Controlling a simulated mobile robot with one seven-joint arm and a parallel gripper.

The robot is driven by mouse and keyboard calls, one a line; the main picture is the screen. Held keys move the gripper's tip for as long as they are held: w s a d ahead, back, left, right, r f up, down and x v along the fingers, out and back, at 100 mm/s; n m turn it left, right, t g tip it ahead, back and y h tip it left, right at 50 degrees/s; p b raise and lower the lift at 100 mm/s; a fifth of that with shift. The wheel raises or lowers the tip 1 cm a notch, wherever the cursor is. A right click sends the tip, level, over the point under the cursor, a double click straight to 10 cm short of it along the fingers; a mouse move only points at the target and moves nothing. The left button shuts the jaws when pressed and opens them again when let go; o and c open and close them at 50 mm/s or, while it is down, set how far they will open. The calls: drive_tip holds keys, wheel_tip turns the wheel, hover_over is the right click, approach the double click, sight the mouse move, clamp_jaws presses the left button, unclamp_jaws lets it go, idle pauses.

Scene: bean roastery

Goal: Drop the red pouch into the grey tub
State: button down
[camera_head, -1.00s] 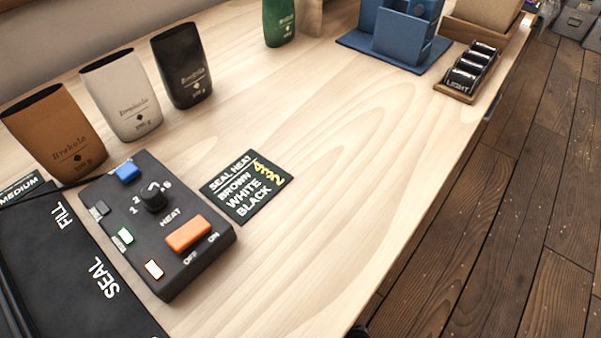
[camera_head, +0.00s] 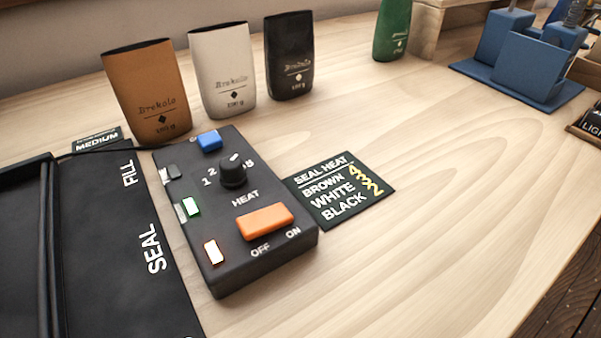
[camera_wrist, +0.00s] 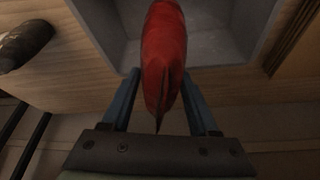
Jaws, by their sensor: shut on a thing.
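In the wrist view the red pouch (camera_wrist: 164,45) hangs between the two blue fingers of my gripper (camera_wrist: 160,76), which is shut on it. Its narrow dark end points toward the wrist. The grey tub (camera_wrist: 232,78) shows behind the pouch in the wrist view, with its inside walls and floor in sight at the top of the picture. The pouch covers part of the tub. How high the pouch is above the tub I cannot tell. My gripper, the pouch and the tub do not show in the head view.
A black heat control box (camera_head: 240,215) stands beside a dark sealing unit (camera_head: 120,250). Brown (camera_head: 147,95), white (camera_head: 222,70) and black (camera_head: 290,62) pouches stand behind it. A green pouch (camera_head: 392,30) and a blue stand (camera_head: 525,60) are farther right.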

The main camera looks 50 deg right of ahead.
drive_tip(key=shift+f+b, duration=2.7)
drive_tip(key=shift+b, duration=0.3)
drive_tip(key=shift+r, duration=0.1)
drive_tip(key=shift+c, duration=0.4)
unclamp_jaws()
drive_tip(key=shift+s, duration=0.1)
drive_tip(key=p+v, duration=0.3)
drive_tip(key=v, duration=0.2)
drive_tip(key=shift+r+p, duration=0.25)
drive_tip(key=shift+p, duration=0.1)
drive_tip(key=s+a+p, duration=0.3)
drive_tip(key=s+a, duration=0.2)
drive_tip(key=s, duration=0.5)
drive_tip(key=shift+s+a+f, duration=0.25)
drive_tip(key=shift+a, duration=0.1)
drive_tip(key=shift+s, duration=0.1)
